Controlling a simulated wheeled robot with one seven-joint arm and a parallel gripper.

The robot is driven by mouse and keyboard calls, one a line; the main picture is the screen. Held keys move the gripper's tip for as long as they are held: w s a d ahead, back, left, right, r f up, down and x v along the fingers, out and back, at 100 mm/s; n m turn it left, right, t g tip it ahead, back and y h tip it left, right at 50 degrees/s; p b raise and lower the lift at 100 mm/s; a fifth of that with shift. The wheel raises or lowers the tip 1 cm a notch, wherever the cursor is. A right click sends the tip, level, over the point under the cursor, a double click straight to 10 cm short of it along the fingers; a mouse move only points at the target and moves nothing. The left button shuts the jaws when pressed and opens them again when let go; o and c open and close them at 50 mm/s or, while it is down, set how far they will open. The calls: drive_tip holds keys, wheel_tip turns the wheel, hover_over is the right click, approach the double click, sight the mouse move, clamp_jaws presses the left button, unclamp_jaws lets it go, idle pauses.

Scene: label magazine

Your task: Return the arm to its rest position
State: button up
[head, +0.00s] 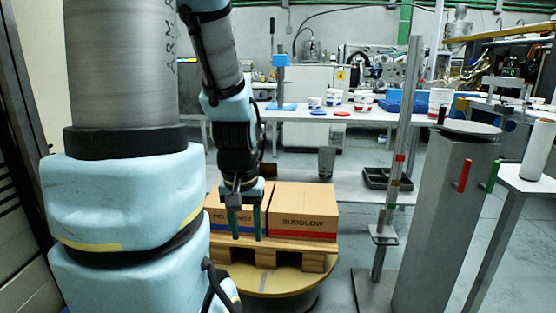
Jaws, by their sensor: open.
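My arm reaches down from the top left of the head view, with a light blue padded cover on its links. My gripper (247,222) points downward in front of two cardboard boxes. Its two dark green fingers are apart with nothing between them. The left box (218,219) has a blue stripe, and my gripper partly hides its print. I cannot tell how far the fingers are from the boxes.
The boxes stand on a wooden pallet (318,262) on a round yellowish platform (275,283). A metal post (400,150) and a grey column (445,230) stand to the right. A black tray (385,179) lies behind. A white bench (310,116) with tubs crosses the back.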

wheel_tip(320, 180, up, 13)
drive_tip(key=p, duration=1.1)
